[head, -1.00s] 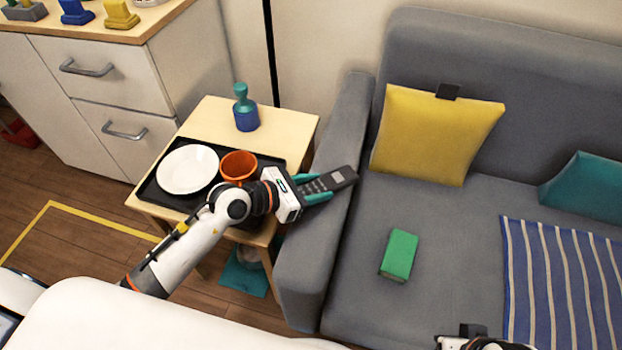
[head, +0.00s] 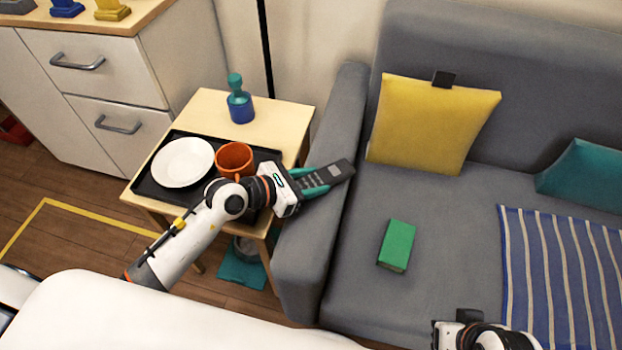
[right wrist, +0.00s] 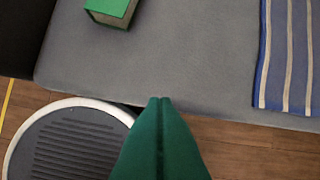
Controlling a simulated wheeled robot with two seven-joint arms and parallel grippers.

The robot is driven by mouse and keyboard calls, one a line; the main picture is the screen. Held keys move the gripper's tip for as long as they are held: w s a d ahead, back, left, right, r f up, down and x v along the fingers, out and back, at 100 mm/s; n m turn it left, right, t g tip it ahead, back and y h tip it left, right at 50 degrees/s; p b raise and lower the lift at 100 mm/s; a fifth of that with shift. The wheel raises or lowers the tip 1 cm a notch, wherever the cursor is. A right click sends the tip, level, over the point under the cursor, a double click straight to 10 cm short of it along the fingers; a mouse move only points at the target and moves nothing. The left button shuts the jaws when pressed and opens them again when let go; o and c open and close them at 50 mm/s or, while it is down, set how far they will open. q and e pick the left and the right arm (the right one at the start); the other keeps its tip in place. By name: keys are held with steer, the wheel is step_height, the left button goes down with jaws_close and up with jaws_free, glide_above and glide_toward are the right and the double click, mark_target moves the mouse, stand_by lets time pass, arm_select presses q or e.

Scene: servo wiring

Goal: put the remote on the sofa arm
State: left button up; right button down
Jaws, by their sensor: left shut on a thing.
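The remote (head: 337,172) is dark grey with a keypad and a light screen. My left gripper (head: 314,181), with teal fingers, is shut on it. The remote lies over the grey sofa arm (head: 343,115), its far end reaching to the seat-side edge. I cannot tell whether it touches the arm or hangs just above. My right gripper, low in the head view over the sofa's front, is mostly cut off there. In the right wrist view its green fingers (right wrist: 160,103) are together with nothing visible between them.
A side table (head: 272,110) beside the arm holds a black tray (head: 147,188) with a white plate (head: 183,162) and orange cup (head: 234,158), plus a blue-teal bottle (head: 240,102). The seat holds a green box (head: 397,245), yellow cushion (head: 430,125) and striped blanket (head: 560,270).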

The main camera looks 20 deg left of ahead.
mark_target(311, 182)
arm_select(q)
steer(key=shift+f, duration=0.2)
arm_select(e)
steer(key=shift+w+a, duration=0.1)
steer(key=shift+w, duration=0.2)
arm_select(q)
steer(key=o, duration=1.2)
arm_select(e)
steer(key=shift+w+t, duration=0.2)
steer(key=shift+t, duration=0.1)
steer(key=shift+s, duration=0.15)
arm_select(q)
step_height(311, 182, up, 6)
steer(key=shift+f+p, duration=0.1)
steer(key=shift+p, duration=1.05)
step_height(311, 182, up, 4)
steer(key=shift+r+p, duration=0.1)
steer(key=shift+p, duration=0.45)
arm_select(e)
steer(key=shift+g, duration=0.7)
step_height(311, 182, down, 4)
steer(key=shift+f, duration=0.1)
